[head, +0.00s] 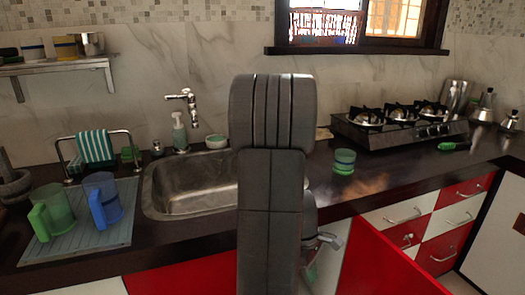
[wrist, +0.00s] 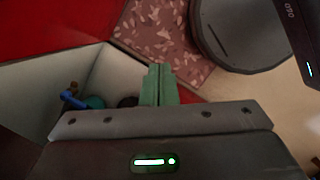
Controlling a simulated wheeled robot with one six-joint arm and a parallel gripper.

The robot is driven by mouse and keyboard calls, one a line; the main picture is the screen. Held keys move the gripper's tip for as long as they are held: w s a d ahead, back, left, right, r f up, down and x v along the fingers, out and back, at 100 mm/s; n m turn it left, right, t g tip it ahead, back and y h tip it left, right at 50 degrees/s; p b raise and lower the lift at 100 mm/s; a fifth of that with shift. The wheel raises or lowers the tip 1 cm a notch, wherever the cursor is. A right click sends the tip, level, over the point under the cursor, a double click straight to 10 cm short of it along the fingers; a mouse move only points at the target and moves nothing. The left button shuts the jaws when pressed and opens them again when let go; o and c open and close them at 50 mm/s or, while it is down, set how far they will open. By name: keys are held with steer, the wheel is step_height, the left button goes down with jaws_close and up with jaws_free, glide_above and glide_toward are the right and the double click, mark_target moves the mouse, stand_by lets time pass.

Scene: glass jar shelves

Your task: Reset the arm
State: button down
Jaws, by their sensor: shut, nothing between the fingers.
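My arm (head: 270,190) stands upright in the middle of the head view, in front of the counter and sink. In the wrist view my gripper (wrist: 159,84) shows its two green fingers together, with nothing between them. The fingers point down toward the floor, beside an open white-walled compartment (wrist: 40,95). In the head view the gripper is mostly hidden behind my arm, low and to its right.
A red panel (head: 385,262) stands open at right, below the counter. The compartment holds a blue-handled item (wrist: 72,100). Green (head: 52,212) and blue (head: 102,200) mugs stand on the drying mat (head: 75,250) at left.

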steer(key=shift+w+a, duration=0.3)
steer(key=shift+a, duration=0.05)
steer(key=shift+s, duration=0.2)
